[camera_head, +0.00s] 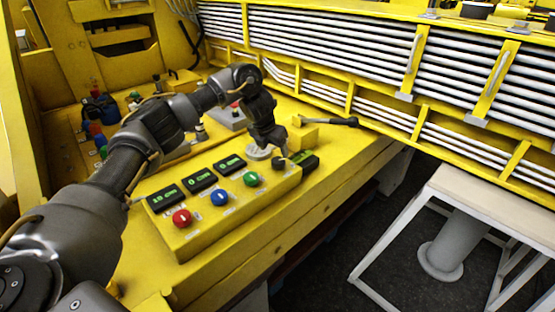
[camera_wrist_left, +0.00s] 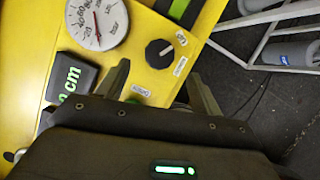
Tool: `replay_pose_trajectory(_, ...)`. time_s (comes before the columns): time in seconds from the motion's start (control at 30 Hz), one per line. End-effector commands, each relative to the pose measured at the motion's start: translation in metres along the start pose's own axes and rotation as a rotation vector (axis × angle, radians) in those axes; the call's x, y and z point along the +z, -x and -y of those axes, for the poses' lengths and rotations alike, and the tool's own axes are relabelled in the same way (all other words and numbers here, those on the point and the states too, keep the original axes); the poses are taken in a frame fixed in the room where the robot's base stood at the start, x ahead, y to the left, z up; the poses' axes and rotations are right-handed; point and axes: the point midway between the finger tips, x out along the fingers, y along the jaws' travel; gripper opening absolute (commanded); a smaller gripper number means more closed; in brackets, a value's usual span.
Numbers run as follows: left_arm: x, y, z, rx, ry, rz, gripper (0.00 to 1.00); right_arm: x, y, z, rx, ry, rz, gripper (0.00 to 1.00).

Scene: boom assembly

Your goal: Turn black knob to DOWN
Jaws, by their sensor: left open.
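The black knob (camera_head: 279,163) sits at the right end of the yellow control box, partly hidden below my left gripper (camera_head: 280,147). In the left wrist view the knob (camera_wrist_left: 159,53) is round with a pale pointer mark towards its upper right. Small white labels lie around it; one at the upper right seems to read UP, the others are too small to read surely. My left gripper (camera_wrist_left: 158,80) is open and empty, its fingertips just short of the knob in that view. I cannot tell the height gap. My right gripper is not in view.
Red (camera_head: 181,218), blue (camera_head: 219,198) and green (camera_head: 251,179) knobs line the box, with green-lit displays behind. A round gauge (camera_wrist_left: 97,22) is beside the black knob. A black-handled lever (camera_head: 340,121) stands behind to the right. A white-framed stool (camera_head: 490,195) is at right.

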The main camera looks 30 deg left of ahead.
Motion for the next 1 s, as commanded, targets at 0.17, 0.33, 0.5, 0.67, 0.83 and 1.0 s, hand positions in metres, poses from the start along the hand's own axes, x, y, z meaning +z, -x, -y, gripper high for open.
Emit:
replay_pose_trajectory(0.17, -0.003, -0.037, 0.001, -0.003, 0.003, -0.004, 0.66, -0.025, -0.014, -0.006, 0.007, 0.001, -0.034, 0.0)
replay_pose_trajectory(0.33, 0.0, -0.053, 0.002, -0.001, -0.002, -0.005, 0.66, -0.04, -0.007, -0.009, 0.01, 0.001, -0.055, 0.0)
replay_pose_trajectory(0.5, 0.0, -0.063, 0.002, 0.0, -0.003, -0.002, 0.66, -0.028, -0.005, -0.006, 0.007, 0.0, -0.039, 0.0)
replay_pose_trajectory(0.67, 0.0, -0.064, 0.002, 0.0, -0.003, -0.001, 0.66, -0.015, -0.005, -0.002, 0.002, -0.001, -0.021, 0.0)
replay_pose_trajectory(0.83, 0.0, -0.064, 0.001, 0.0, -0.003, -0.001, 0.57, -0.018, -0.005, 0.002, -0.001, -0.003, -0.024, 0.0)
replay_pose_trajectory(1.0, 0.0, -0.064, 0.001, 0.0, -0.003, -0.001, 0.35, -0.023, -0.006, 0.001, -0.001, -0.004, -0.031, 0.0)
